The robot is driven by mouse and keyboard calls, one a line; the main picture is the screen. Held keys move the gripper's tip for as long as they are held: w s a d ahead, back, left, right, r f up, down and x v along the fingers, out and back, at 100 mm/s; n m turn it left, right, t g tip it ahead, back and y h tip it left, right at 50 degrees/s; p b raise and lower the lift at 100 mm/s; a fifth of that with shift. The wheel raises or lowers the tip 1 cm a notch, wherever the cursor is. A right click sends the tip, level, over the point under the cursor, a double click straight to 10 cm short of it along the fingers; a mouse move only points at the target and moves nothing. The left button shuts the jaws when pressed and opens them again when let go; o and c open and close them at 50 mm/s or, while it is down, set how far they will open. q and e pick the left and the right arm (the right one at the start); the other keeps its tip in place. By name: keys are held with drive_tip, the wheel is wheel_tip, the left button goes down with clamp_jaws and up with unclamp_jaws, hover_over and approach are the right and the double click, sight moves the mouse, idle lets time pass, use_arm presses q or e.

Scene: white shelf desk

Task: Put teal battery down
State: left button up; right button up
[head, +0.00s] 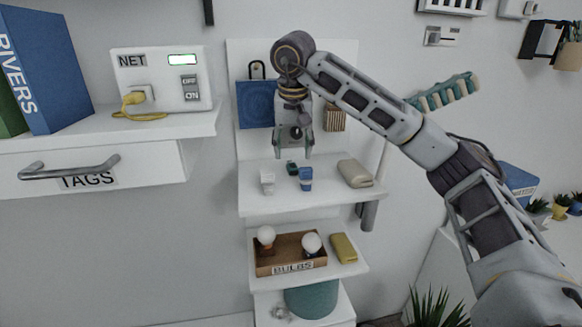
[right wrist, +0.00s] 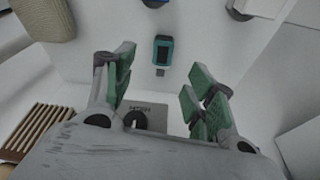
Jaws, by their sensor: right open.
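The teal battery (head: 292,168) rests on the upper white shelf (head: 330,203), close to a blue item. In the right wrist view the teal battery (right wrist: 163,52), teal with a dark face, lies ahead of the fingers and between their lines, with nothing gripping it. My right gripper (head: 293,153) points down just above and behind the battery. Its green-padded fingers (right wrist: 160,85) are spread and empty, apart from the battery. My left gripper is in neither view.
A blue item (head: 305,179), a white item (head: 267,184) and a beige pouch (head: 355,173) share the shelf. Below is a bulb tray (head: 292,268). The shelf's front edge is bare.

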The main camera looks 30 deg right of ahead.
sight(293, 164)
drive_tip(key=shift+p+x, duration=0.35)
drive_tip(key=shift+x, duration=2.2)
drive_tip(key=shift+w, duration=0.1)
clamp_jaws()
drive_tip(key=shift+r, duration=0.2)
